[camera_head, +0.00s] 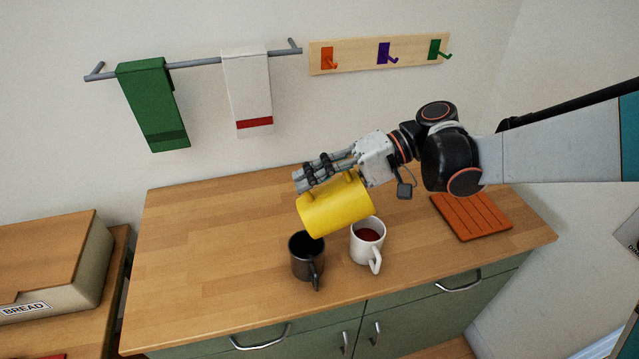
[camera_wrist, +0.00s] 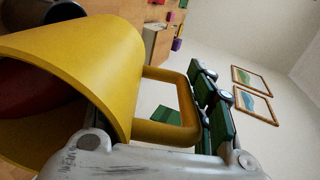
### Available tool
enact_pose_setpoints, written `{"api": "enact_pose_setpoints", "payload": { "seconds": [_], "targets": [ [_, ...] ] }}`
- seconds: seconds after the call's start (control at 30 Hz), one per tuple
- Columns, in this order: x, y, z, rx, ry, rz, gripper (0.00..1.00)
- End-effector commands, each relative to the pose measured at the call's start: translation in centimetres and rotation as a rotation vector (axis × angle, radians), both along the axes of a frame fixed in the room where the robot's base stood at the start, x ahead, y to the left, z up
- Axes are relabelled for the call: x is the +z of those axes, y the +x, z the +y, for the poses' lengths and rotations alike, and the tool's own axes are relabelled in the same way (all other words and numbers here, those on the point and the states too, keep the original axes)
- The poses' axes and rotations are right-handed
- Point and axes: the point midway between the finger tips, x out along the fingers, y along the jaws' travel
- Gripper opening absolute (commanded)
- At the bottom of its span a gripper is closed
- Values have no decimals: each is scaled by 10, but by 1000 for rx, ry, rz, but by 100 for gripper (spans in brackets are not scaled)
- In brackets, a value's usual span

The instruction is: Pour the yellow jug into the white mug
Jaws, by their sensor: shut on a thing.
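The yellow jug (camera_head: 334,208) is tilted well over on its side above the counter, close over the mugs. My gripper (camera_head: 322,174) is shut on its handle; the handle and fingers also show in the wrist view (camera_wrist: 212,108). In the wrist view the jug (camera_wrist: 85,55) fills the left side, with dark red showing inside. The white mug (camera_head: 366,243) stands upright just below and right of the jug, with dark red liquid inside. I see no falling stream, and the jug's mouth is hidden in the head view.
A black mug (camera_head: 306,258) stands just left of the white mug, below the jug. An orange slatted board (camera_head: 471,216) lies at the right. The counter's left part is clear. A towel rail (camera_head: 205,62) and a hook rack (camera_head: 360,55) hang on the wall behind.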

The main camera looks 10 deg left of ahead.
Motion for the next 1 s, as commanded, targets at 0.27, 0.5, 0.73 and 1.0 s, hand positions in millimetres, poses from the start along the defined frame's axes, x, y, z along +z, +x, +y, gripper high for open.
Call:
{"api": "enact_pose_setpoints", "payload": {
  "seconds": [0.27,0.5,0.73,1.0],
  "targets": [
    [3,-4,7,0,-84,-48,2],
    [1,-8,14,3,-184,-105,2],
    [-3,-11,19,2,-270,-154,2],
    [-11,-14,23,3,-405,-229,2]
  ]
}}
